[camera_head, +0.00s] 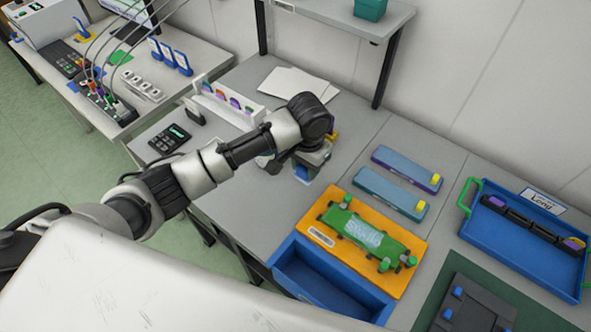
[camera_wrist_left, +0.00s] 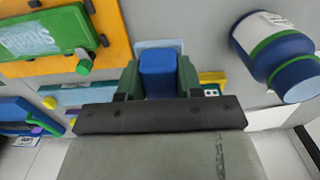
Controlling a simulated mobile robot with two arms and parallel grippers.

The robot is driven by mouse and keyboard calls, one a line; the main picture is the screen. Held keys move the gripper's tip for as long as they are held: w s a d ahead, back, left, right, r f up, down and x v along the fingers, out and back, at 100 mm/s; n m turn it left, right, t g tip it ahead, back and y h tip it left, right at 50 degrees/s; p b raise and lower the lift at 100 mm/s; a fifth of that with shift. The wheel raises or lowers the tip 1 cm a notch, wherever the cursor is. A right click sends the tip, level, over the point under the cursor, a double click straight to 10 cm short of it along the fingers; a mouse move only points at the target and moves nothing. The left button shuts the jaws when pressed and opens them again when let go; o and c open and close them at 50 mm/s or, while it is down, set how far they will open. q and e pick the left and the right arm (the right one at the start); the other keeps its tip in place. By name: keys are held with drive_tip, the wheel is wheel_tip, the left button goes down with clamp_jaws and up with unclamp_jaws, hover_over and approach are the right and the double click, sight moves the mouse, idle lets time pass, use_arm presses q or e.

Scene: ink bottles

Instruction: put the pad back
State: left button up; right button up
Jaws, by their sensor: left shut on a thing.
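My left gripper (camera_wrist_left: 158,88) is shut on a blue block (camera_wrist_left: 157,74), which I take to be the pad. In the head view the gripper (camera_head: 308,168) points down over the grey table, and the blue block (camera_head: 302,173) shows low between its fingers. A pale blue square (camera_wrist_left: 160,44) shows just beyond the block in the left wrist view, on the table; I cannot tell whether the block touches it. The block's underside is hidden. My right gripper is not in view.
A blue bottle with a green band (camera_wrist_left: 258,48) stands close beside the gripper. An orange board with a green plate (camera_head: 366,237) lies to the right, above an open blue drawer (camera_head: 330,283). Two blue-grey bars (camera_head: 392,193) and a blue tray (camera_head: 525,243) lie farther right.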

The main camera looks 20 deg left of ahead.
use_arm(q)
drive_tip(key=a+f, duration=0.1)
drive_tip(key=w+a+f, duration=0.1)
drive_tip(key=shift+w+a, duration=0.1)
drive_tip(key=shift+a, duration=0.3)
wheel_tip(320, 180, down, 3)
drive_tip(key=shift+p, duration=0.5)
drive_tip(key=shift+f, duration=0.45)
drive_tip(key=shift+f, duration=0.1)
drive_tip(key=o, duration=0.8)
wheel_tip(320, 180, up, 12)
drive_tip(key=shift+r+b, duration=0.1)
drive_tip(key=shift+b, duration=0.4)
